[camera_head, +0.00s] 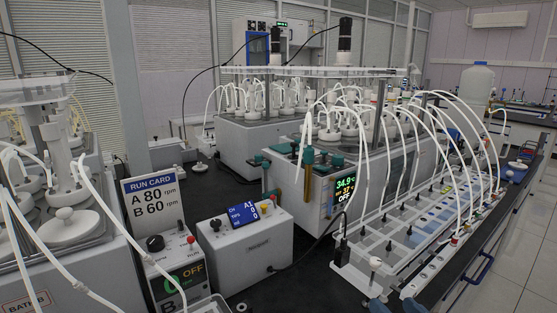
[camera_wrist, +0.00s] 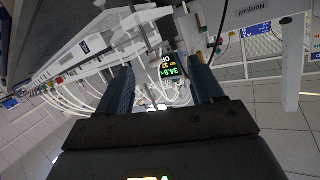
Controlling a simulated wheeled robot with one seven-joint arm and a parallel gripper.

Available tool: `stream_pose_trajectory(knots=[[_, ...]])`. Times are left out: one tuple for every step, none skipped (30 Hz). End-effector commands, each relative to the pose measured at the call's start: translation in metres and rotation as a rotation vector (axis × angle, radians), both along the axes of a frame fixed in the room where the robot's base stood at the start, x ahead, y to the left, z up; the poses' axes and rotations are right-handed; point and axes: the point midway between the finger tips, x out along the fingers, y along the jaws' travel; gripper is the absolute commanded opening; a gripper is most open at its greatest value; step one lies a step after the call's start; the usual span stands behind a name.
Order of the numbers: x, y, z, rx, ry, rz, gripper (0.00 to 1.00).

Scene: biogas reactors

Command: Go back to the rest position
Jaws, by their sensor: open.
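My gripper (camera_wrist: 160,78) shows in the wrist view, its two dark fingers spread apart with nothing held between them. Past the fingers, the bath controller display (camera_wrist: 168,66) with green digits and several white tubes appear, tilted in the picture. The gap between the fingers and these things cannot be judged. In the head view I cannot clearly make out my arm or gripper. The same controller display (camera_head: 345,187) reads 34.9 there, on the front of a white water bath (camera_head: 284,190).
A run card (camera_head: 153,205) reads A 80 rpm, B 60 rpm. A clear rack (camera_head: 400,235) with white tubes fills the right side. Floor (camera_head: 510,250) is open at right.

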Motion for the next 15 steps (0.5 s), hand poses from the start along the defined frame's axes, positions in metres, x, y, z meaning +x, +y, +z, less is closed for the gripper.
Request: stream_pose_trajectory(knots=[[-0.021,0.003,-0.014,0.007,0.016,-0.021,0.67],[-0.033,0.004,-0.021,0.006,0.020,-0.034,0.67],[-0.048,0.006,-0.028,0.007,0.025,-0.051,0.67],[-0.059,0.006,-0.033,0.008,0.028,-0.064,0.67],[-0.071,0.006,-0.038,0.006,0.032,-0.077,0.67],[-0.087,0.007,-0.043,0.004,0.036,-0.093,0.67],[-0.099,0.007,-0.047,0.002,0.040,-0.105,0.67],[-0.111,0.007,-0.050,-0.002,0.043,-0.116,0.67],[-0.126,0.007,-0.054,-0.007,0.046,-0.130,0.67],[-0.138,0.007,-0.056,-0.010,0.048,-0.139,0.67],[-0.151,0.007,-0.058,-0.015,0.050,-0.147,0.67],[-0.167,0.007,-0.060,-0.023,0.053,-0.158,0.67],[-0.178,0.007,-0.060,-0.028,0.055,-0.165,0.67],[-0.190,0.006,-0.061,-0.035,0.056,-0.173,0.67],[-0.206,0.006,-0.060,-0.045,0.057,-0.181,0.67]])
